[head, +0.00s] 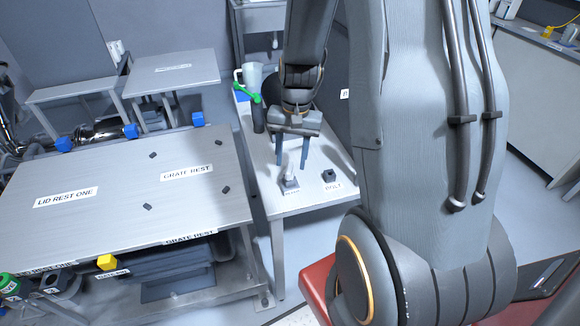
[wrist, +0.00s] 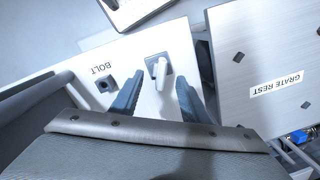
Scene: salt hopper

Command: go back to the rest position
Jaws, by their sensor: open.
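My gripper (head: 292,164) is open and points down over the narrow white table (head: 265,180). Its two blue-grey fingers also show in the wrist view (wrist: 158,88), with nothing held between them. A pale upright peg-like piece (head: 291,180) stands in a small square holder just below the fingertips. In the wrist view the piece (wrist: 159,68) lies ahead of the gap between the fingers; I cannot tell if either finger touches it. The small label at the holder is too small to read.
An empty-looking dark square socket (head: 329,176) labelled BOLT is to the right. A grey jug (head: 251,76) and a green-handled tool (head: 247,93) are behind, left of my arm. A large metal table (head: 110,195) marked GRATE REST and LID REST ONE fills the left.

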